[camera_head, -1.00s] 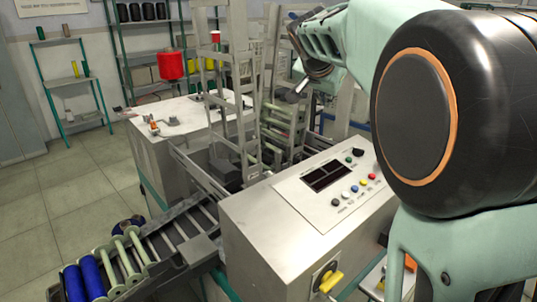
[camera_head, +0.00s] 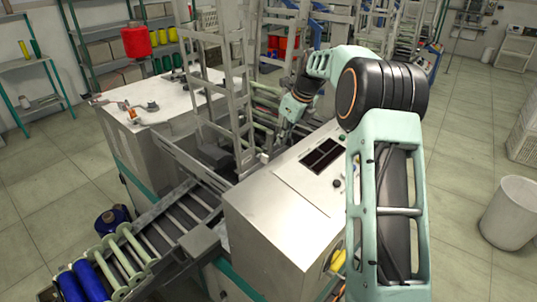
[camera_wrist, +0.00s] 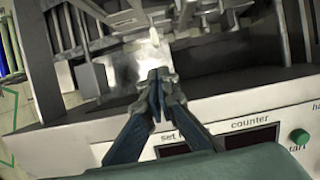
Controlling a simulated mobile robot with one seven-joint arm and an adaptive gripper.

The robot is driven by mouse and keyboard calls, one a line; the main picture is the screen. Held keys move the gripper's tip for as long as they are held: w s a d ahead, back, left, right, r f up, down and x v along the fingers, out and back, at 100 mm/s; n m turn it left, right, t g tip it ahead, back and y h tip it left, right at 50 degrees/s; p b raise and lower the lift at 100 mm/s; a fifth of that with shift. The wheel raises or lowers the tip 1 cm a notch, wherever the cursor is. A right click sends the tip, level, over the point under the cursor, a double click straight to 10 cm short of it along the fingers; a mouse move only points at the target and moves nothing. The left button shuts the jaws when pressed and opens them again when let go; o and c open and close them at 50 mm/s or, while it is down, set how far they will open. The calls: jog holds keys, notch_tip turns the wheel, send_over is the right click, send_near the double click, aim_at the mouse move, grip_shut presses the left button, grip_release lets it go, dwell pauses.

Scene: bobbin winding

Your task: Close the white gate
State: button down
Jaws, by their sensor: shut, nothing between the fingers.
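A tall pale ladder-like frame (camera_head: 240,112), which looks like the white gate, stands upright on the winding machine in the head view. I cannot tell how far open it is. My gripper (camera_head: 281,135) is to the right of the frame, above the machine near the control panel (camera_head: 325,152). In the wrist view my gripper (camera_wrist: 158,72) is shut and empty, its fingertips together. A small white knob-like piece (camera_wrist: 154,36) shows just beyond the fingertips, apart from them in the picture. My arm hides part of the control panel.
The green start button (camera_wrist: 299,137) is on the panel, right of the fingers. A roller chute (camera_head: 175,225) with blue bobbins (camera_head: 90,281) runs to the lower left. A red spool (camera_head: 136,42) stands behind the white cabinet (camera_head: 140,140). Floor at right is clear around a bin (camera_head: 510,212).

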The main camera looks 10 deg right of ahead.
aim_at(266, 156)
jog(key=shift+a+f, duration=0.1)
dwell(0.3)
jog(key=p+x, duration=0.1)
jog(key=x, duration=0.9)
jog(key=shift+a, duration=0.1)
jog(key=shift+w+a+p, duration=0.8)
jog(key=shift+w+a, duration=0.1)
jog(key=shift+w, duration=0.2)
